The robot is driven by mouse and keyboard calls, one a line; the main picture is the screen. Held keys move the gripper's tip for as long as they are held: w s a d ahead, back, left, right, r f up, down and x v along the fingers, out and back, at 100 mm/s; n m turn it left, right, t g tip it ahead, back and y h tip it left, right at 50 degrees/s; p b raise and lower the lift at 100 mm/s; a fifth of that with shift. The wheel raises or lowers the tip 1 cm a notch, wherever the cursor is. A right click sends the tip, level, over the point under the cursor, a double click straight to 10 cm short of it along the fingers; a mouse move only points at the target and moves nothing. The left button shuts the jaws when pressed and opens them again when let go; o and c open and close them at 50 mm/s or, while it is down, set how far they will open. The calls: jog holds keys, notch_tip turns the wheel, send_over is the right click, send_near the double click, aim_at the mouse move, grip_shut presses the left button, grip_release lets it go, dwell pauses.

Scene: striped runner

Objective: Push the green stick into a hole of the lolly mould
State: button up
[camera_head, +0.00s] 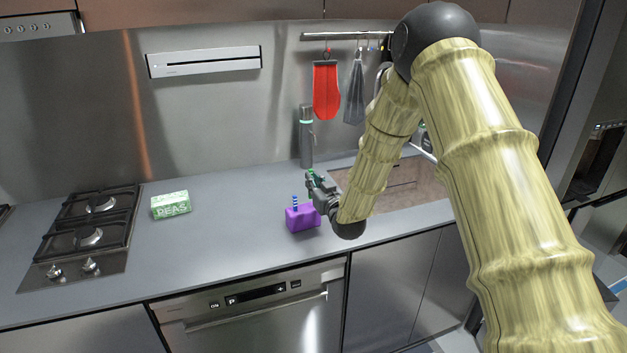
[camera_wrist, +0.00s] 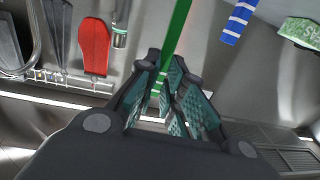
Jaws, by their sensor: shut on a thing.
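The purple lolly mould (camera_head: 302,219) stands on the grey counter near its front edge. A blue stick with white bands (camera_head: 295,202) stands upright at the mould's left end; it also shows in the wrist view (camera_wrist: 238,22). My gripper (camera_head: 316,184) is just above and right of the mould. In the wrist view my gripper (camera_wrist: 167,88) is shut on the green stick (camera_wrist: 178,32), which runs out past the fingers to the top edge. In the head view only a little green shows at my gripper. The mould's holes and the stick's far end are hidden or out of view.
A green peas box (camera_head: 171,205) lies left on the counter, beside the gas hob (camera_head: 88,228). A grey bottle (camera_head: 306,138) stands behind the mould, and the sink (camera_head: 400,178) is right. A red mitt (camera_head: 326,90) hangs at the back.

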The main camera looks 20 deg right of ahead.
aim_at(314, 211)
jog(key=shift+f+b, duration=0.45)
jog(key=shift+f, duration=1)
jog(key=shift+r, duration=0.1)
jog(key=shift+f+b, duration=2.25)
jog(key=shift+f, duration=0.55)
dwell(2.2)
jog(key=o, duration=0.8)
jog(key=shift+c, duration=0.2)
jog(key=shift+s, duration=0.2)
jog(key=s, duration=0.4)
jog(key=s+d, duration=0.1)
jog(key=s, duration=0.6)
jog(key=shift+s+d, duration=0.15)
jog(key=shift+s, duration=0.15)
